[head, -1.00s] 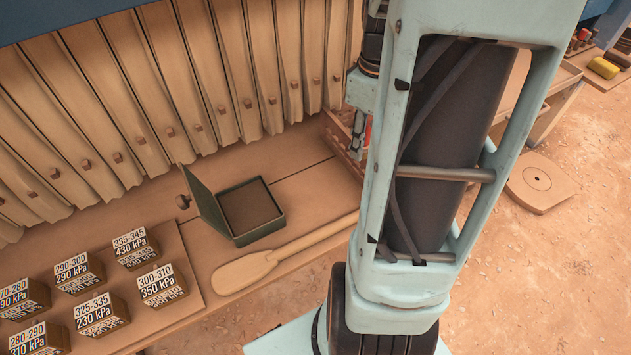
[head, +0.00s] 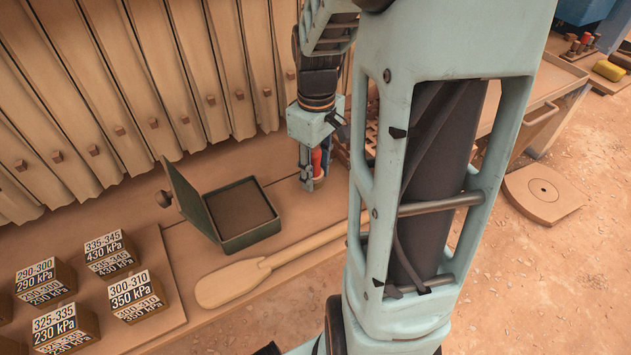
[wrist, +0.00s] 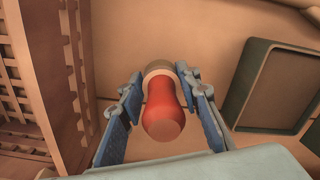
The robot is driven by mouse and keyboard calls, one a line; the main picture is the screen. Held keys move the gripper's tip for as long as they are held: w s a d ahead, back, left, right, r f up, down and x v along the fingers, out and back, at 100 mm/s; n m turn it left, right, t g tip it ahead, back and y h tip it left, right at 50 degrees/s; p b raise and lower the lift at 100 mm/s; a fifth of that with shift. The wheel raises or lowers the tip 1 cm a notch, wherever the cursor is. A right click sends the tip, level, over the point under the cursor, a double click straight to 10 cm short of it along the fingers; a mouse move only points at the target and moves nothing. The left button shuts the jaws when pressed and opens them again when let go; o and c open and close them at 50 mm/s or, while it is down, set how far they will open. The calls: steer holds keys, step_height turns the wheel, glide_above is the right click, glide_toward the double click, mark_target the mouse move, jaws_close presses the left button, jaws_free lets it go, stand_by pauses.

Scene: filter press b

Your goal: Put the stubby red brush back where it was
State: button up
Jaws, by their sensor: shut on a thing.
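The stubby red brush (head: 317,160) has a rounded red handle and a pale band at its far end. In the wrist view the brush (wrist: 162,108) stands between the two blue-grey fingers, handle end toward the camera. My gripper (head: 312,181) is shut on it, pointing down over the wooden bench, right of the open green box. In the wrist view my gripper (wrist: 162,78) holds the brush at its sides. The brush's lower end is low over the bench; I cannot tell whether it touches.
The open green box (head: 250,240) has its lid raised on the left. A latticed wooden crate (head: 371,130) is partly hidden behind my arm. A wooden paddle (head: 230,286) lies in front. Labelled blocks (head: 138,297) stand at left. A side table (head: 545,85) is at right.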

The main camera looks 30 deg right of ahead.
mark_target(316, 149)
steer(key=shift+f, duration=0.8)
steer(key=shift+f+b, duration=0.15)
steer(key=shift+b, duration=0.15)
steer(key=o, duration=1.3)
step_height(316, 149, up, 12)
steer(key=p, duration=0.3)
steer(key=shift+r, duration=0.2)
steer(key=shift+d, duration=0.1)
